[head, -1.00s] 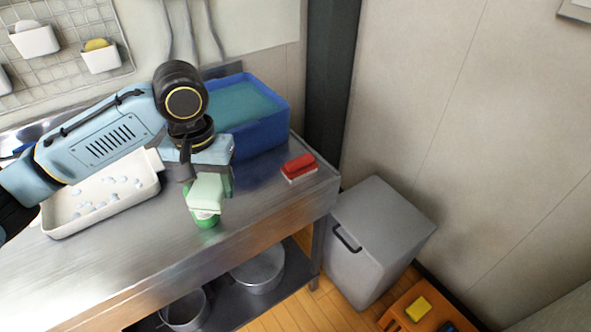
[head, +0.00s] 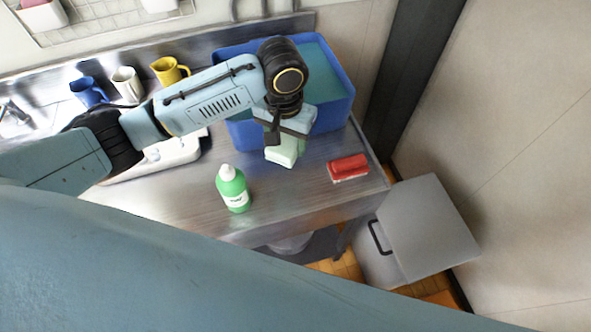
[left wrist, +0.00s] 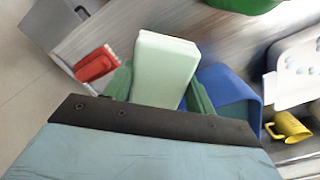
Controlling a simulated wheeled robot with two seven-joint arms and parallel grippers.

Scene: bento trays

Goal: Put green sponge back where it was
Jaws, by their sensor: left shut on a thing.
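The pale green sponge (head: 281,156) is held by my left gripper (head: 288,140), above the steel counter in front of the blue basin. In the left wrist view the sponge (left wrist: 165,68) sits between the two green fingers of the left gripper (left wrist: 160,92), its long side pointing away from the wrist. The sponge's near end is hidden behind the gripper's dark edge. I cannot tell its exact height above the counter. My right gripper is not in view.
A blue basin of water (head: 346,116) stands behind the gripper. A green bottle (head: 233,190) stands to the left, a red brush (head: 348,165) lies to the right. A white tray (head: 185,153) and several mugs are further left. A grey bin (head: 435,230) stands beyond the counter's right end.

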